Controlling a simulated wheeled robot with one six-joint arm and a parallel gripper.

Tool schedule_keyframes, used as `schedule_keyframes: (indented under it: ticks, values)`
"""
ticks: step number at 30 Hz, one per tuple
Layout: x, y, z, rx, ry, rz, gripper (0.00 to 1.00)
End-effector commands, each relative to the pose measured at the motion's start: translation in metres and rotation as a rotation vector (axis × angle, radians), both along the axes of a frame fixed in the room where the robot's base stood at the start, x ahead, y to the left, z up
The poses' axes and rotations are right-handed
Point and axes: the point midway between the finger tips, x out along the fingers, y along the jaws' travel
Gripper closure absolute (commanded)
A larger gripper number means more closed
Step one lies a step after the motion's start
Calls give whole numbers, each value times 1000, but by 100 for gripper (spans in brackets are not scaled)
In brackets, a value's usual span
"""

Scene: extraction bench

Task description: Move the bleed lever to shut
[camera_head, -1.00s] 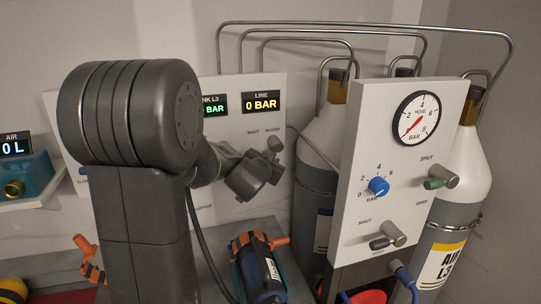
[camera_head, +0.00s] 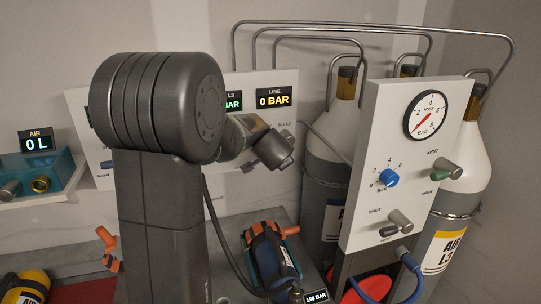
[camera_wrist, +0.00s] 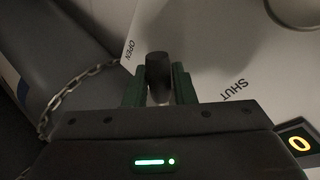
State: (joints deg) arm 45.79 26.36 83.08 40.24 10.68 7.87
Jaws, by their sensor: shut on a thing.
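The bleed lever shows in the wrist view as a dark rounded grip (camera_wrist: 159,70) standing between the two green fingers of my gripper (camera_wrist: 157,86). The fingers are shut on it. White panel (camera_wrist: 205,50) lies behind, with OPEN printed at upper left of the lever and SHUT at lower right. In the head view my gripper (camera_head: 273,150) is at the right end of the back panel, below the LINE display (camera_head: 273,97) reading 0 BAR. It hides most of the lever there; the BLEED label shows just above.
The front panel (camera_head: 362,150) with a gauge, blue knob and two levers stands close on the right. Gas cylinders (camera_head: 328,165) with a chain (camera_wrist: 82,92) are behind it. A blue-orange device (camera_head: 265,255) with a hose lies on the bench below my arm.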

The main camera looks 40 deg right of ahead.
Motion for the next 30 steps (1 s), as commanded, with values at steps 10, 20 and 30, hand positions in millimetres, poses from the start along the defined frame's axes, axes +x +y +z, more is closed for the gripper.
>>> schedule_keyframes:
  ticks: [10, 20, 30]
  values:
    - [1, 4, 11, 203, -64, 1, 100]
    - [2, 7, 22, 438, -139, 0, 100]
    - [2, 8, 28, 559, -177, 1, 100]
